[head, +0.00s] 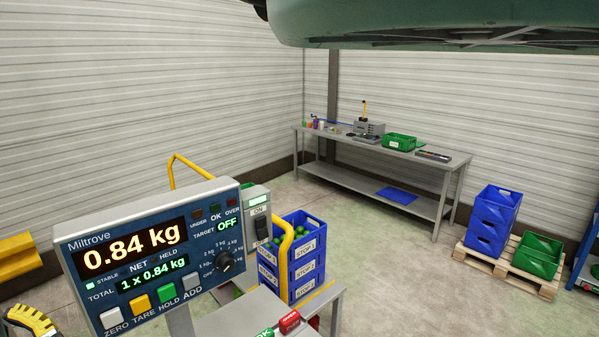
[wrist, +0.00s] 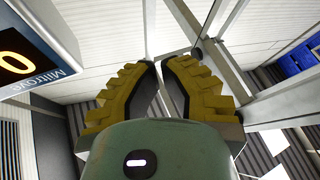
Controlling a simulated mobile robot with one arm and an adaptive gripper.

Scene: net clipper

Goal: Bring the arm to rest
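My gripper (wrist: 160,64) shows in the wrist view as two ridged yellow fingers with dark inner sides. Their tips lean close together with a narrow gap visible between them. I see nothing held there, but I cannot tell whether the gripper is fully shut. Part of a yellow finger (head: 30,321) shows at the lower left edge of the head view, left of the scale display (head: 150,255). The display reads 0.84 kg net and a total of 1 x 0.84 kg. A display's corner (wrist: 38,50) also shows left of the fingers in the wrist view.
Blue crates (head: 306,262) marked "STOP 1" hold green items behind the display. A grey bench (head: 420,203) along the back wall bears a green crate (head: 399,142) and tools. Blue crates (head: 492,214) and green crates (head: 538,255) stand on a pallet at right. Floor between is open.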

